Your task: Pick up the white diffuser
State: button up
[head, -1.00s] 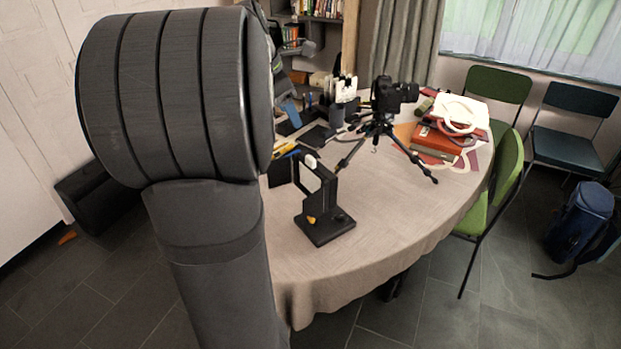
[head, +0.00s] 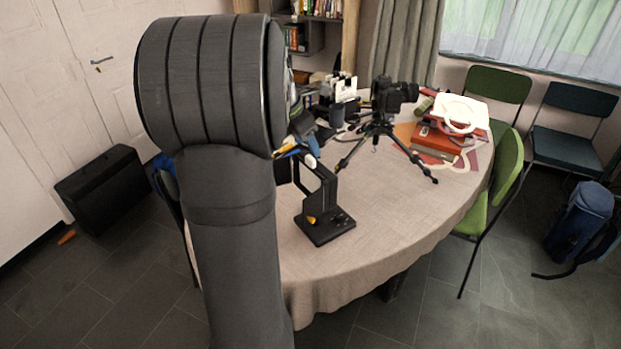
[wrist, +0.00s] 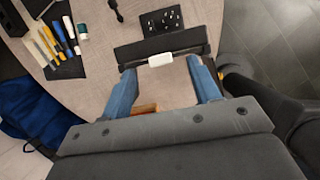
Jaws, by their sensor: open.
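The white diffuser (head: 311,160) is a small pale block at the top of a black stand (head: 331,229) near the table's front edge. In the wrist view the diffuser (wrist: 160,59) lies against the stand's dark top bar (wrist: 160,45). My gripper (wrist: 162,68) is open, with one blue finger to each side of the diffuser and the fingertips close to it. I cannot tell whether they touch it. In the head view my gripper (head: 306,137) is partly hidden behind my arm, just above the stand's top.
A camera on a tripod (head: 378,128) stands behind the stand. Red books (head: 436,142) with white items lie at the back right. Pens and tools on a dark mat (wrist: 72,66) lie at left in the wrist view. The tablecloth (head: 390,215) is bare at front right.

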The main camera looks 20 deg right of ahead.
aim_at(310, 158)
jog(key=shift+a+x, duration=0.2)
jog(key=shift+x, duration=1.1)
jog(key=shift+a+x, duration=0.25)
jog(key=shift+x, duration=1.05)
jog(key=shift+f, duration=0.2)
grip_shut()
